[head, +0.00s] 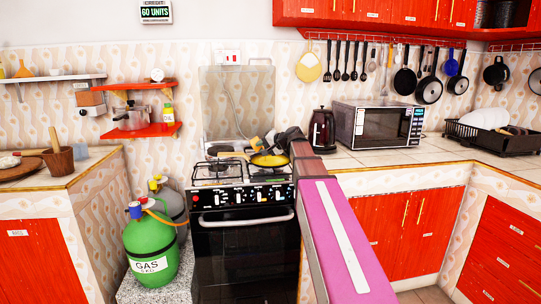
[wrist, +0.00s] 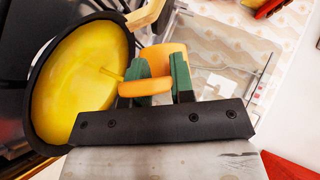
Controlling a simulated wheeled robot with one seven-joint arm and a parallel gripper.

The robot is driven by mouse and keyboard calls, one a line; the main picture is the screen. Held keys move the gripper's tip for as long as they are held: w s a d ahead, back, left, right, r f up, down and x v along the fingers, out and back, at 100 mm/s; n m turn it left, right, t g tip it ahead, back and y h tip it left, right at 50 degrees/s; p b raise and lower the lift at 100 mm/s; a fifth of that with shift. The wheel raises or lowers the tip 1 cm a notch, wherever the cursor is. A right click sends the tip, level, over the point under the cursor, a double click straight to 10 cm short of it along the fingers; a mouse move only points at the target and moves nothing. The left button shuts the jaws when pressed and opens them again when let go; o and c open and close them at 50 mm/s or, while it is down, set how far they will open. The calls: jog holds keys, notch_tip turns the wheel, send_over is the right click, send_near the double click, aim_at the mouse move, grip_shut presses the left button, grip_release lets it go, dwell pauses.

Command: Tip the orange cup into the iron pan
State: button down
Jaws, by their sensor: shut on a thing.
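The iron pan sits on the stove (head: 240,197); its black rim (wrist: 31,100) fills the left of the wrist view. A yellow layer (wrist: 75,80) covers its inside, and it also shows yellow in the head view (head: 268,160). My gripper (wrist: 160,82), with green fingertips, is shut on the orange cup (wrist: 166,58). The cup is tilted beside and over the pan's right edge in the wrist view. A thin yellow streak lies near the cup's lip, over the pan. The cup's inside is hidden. In the head view the gripper and cup are small above the pan.
A dark kettle (head: 322,130) and a microwave (head: 378,124) stand on the counter right of the stove. A raised glass lid (head: 238,100) stands behind the burners. A green gas bottle (head: 150,245) stands on the left. Utensils and pans hang above the counter.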

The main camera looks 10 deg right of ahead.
jog(key=shift+d+r+m+t+y, duration=0.1)
jog(key=shift+d+m+t+y, duration=0.2)
jog(key=shift+m+y, duration=0.35)
jog(key=shift+y, duration=0.25)
jog(key=shift+w+d+r+m+t+y, duration=0.1)
jog(key=shift+d+m+t+y, duration=0.4)
jog(key=shift+d, duration=0.6)
jog(key=m+t+y, duration=0.1)
jog(key=d+m+t+y, duration=0.1)
jog(key=m, duration=0.1)
jog(key=shift+d+m+y, duration=0.1)
jog(key=shift+m+y, duration=0.15)
jog(key=shift+y, duration=0.05)
jog(key=shift+r, duration=0.1)
jog(key=shift+a+n+g, duration=0.25)
jog(key=shift+n+g, duration=0.15)
jog(key=shift+n, duration=0.3)
jog(key=shift+h, duration=0.4)
